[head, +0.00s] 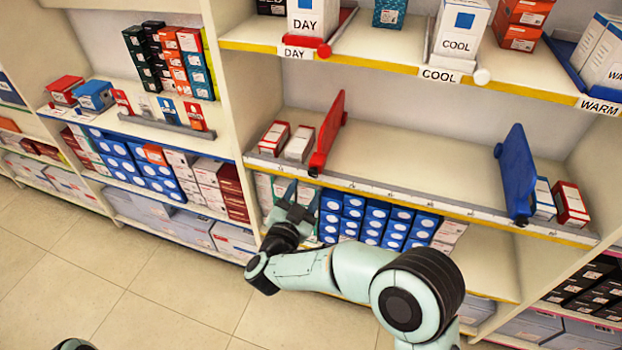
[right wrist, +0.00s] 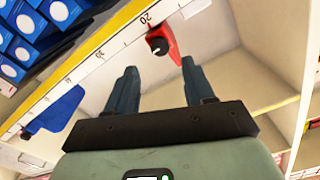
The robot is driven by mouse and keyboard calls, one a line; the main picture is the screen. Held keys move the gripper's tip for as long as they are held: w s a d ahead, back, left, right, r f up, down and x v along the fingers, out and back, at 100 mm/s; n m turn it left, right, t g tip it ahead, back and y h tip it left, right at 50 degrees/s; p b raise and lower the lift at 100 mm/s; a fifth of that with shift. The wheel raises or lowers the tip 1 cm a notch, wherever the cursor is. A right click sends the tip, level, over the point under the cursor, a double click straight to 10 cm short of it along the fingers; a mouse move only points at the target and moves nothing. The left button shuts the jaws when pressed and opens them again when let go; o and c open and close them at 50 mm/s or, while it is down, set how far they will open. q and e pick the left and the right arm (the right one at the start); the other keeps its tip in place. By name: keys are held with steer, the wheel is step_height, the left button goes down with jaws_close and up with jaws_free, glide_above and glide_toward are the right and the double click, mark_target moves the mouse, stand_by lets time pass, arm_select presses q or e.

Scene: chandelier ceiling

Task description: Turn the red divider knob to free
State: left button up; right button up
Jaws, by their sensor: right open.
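The red divider (head: 328,135) stands upright on the middle shelf, near its left end, beside small red-and-white boxes. Its dark knob (head: 313,172) sits at the divider's front foot, on the shelf edge. In the right wrist view the red divider (right wrist: 172,42) is ahead and the black knob (right wrist: 157,46) shows a white mark; I cannot read its setting. My right gripper (head: 303,196) is open and empty, just below and in front of the knob, apart from it. In the right wrist view its fingers (right wrist: 160,66) point toward the knob, one on each side. My left gripper is not in view.
A blue divider (head: 515,172) stands farther right on the same shelf, with boxes beside it. The shelf between the dividers is empty. A ruled edge strip (head: 400,196) runs along the front. Blue boxes (head: 375,222) fill the shelf below; labelled boxes stand above.

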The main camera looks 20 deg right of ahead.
mark_target(313, 173)
steer(key=x, duration=0.6)
steer(key=shift+w+b, duration=0.1)
steer(key=shift+b, duration=0.25)
jaws_close()
